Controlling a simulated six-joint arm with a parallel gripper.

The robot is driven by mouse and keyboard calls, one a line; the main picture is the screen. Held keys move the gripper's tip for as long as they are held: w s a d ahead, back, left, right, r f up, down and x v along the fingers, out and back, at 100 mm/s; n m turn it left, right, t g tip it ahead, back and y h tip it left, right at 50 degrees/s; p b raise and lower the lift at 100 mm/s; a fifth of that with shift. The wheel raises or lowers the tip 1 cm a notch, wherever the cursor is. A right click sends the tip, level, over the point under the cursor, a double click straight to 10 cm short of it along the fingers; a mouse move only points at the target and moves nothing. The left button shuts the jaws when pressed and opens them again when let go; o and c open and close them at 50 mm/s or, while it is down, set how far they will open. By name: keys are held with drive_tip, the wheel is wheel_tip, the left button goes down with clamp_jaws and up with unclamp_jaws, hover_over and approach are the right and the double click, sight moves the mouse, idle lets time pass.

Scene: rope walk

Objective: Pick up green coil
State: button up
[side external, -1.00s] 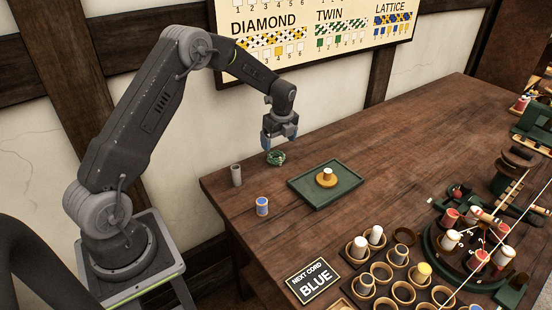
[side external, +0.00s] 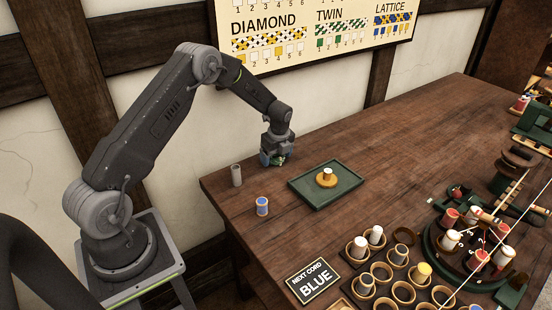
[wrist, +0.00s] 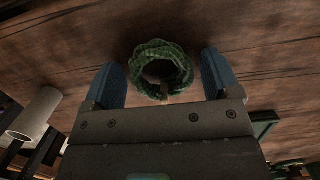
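The green coil (wrist: 162,52) is a ring of braided green cord lying on the wooden table, seen in the wrist view. My gripper (wrist: 165,80) is open, with one blue finger to the left of the coil and one to the right, and a gap on each side. In the side external view my gripper (side external: 273,161) is low over the table near its far left edge. I cannot tell whether the fingertips touch the table.
A grey cylinder (side external: 236,175) and a blue spool (side external: 262,206) stand to the left and front of my gripper.

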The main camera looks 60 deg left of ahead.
drive_tip(key=c, duration=0.8)
